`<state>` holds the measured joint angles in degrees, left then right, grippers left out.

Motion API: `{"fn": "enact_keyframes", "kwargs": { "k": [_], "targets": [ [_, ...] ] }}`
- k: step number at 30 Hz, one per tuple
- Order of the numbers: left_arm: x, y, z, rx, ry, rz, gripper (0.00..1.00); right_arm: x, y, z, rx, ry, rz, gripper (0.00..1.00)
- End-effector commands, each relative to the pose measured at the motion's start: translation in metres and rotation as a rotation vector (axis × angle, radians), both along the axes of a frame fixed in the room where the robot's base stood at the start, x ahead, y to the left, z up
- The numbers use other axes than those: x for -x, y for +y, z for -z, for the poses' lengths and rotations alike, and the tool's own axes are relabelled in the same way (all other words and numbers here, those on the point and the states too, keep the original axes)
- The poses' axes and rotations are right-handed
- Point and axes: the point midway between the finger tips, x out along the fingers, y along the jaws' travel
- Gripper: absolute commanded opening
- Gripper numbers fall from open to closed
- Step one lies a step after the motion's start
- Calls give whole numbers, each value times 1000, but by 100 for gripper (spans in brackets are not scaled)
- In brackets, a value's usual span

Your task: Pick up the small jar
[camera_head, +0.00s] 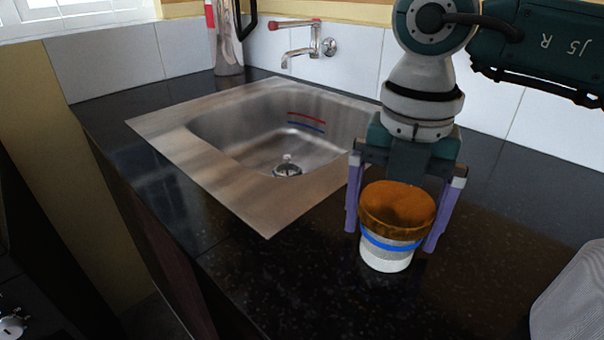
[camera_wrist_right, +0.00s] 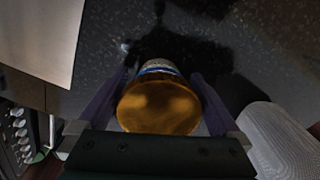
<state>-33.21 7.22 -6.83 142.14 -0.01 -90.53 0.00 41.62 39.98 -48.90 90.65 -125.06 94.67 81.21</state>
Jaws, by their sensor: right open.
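The small jar (camera_head: 387,258) has a white body, a blue band and a wide orange-brown lid (camera_head: 398,205). It appears upright, at the black counter to the right of the sink. My right gripper (camera_head: 397,233) points down with its purple fingers on either side of the jar, open. In the right wrist view the jar's lid (camera_wrist_right: 158,107) sits between the two fingers (camera_wrist_right: 158,95), with a small gap visible near the right finger. Whether the jar's base touches the counter is hard to tell. My left gripper is not in view.
A steel sink (camera_head: 190,185) with a wall tap (camera_head: 305,48) lies to the left of the jar. A metal flask (camera_head: 228,45) stands at the back. A white ribbed object (camera_head: 575,300) is at the lower right, also in the right wrist view (camera_wrist_right: 280,140). The counter's left edge drops off.

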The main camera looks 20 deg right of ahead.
Motion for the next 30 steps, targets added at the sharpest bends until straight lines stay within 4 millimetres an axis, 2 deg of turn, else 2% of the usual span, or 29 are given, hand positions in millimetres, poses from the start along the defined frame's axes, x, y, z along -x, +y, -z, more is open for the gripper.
{"fn": "enact_keyframes", "kwargs": {
  "k": [5, 24, 30],
  "targets": [
    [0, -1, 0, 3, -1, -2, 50, 0, 0, 0, 0, 0, -1, 99],
    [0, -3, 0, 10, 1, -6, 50, 0, 0, -1, -1, -1, -1, 29],
    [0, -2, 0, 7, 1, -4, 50, 0, 0, -1, -1, -1, -1, 29]
  ]
}}
